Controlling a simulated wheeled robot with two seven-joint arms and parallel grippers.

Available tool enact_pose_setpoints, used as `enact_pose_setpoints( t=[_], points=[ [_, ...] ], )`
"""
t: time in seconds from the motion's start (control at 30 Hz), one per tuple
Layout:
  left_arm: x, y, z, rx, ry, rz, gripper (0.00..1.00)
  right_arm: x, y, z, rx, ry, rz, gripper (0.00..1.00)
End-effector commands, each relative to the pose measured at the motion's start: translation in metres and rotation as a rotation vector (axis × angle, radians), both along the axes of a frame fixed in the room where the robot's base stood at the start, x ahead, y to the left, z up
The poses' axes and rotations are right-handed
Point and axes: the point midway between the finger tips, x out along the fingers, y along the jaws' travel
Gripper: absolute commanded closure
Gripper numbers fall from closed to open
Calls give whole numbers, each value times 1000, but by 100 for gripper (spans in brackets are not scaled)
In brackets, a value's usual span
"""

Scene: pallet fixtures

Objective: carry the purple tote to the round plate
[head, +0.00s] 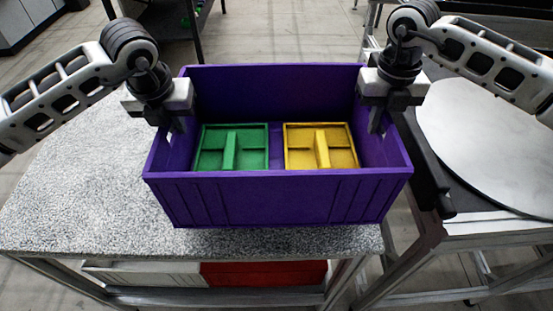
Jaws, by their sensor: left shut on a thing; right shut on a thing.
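The purple tote (277,199) is in the middle of the head view, at the right end of the speckled table. It looks level; whether it touches the tabletop I cannot tell. A green fixture (231,147) and a yellow fixture (321,147) lie side by side inside it. My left gripper (175,122) is shut on the tote's left wall. My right gripper (378,118) is shut on its right wall. The fingertips are partly hidden by the walls. The round plate (490,140) is a pale grey disc to the right, partly behind my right arm.
The speckled table (80,190) is bare left of the tote. A gap separates it from the metal frame stand (470,240) under the round plate. A dark bar (428,165) runs along that stand's near-left edge. A white bin and a red bin (265,273) sit below the table.

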Motion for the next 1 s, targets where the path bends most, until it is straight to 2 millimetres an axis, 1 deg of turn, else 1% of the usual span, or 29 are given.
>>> enact_pose_setpoints(
  t=[0.57,0.73,1.0],
  points=[
    [-1,0,3,-1,-4,0,100,0,0,3,2,-5,0,100],
    [-9,0,9,-2,-5,-1,100,-9,0,10,3,-5,2,100],
    [-29,0,24,-2,-5,-1,100,-29,0,25,3,-5,2,100]
  ],
)
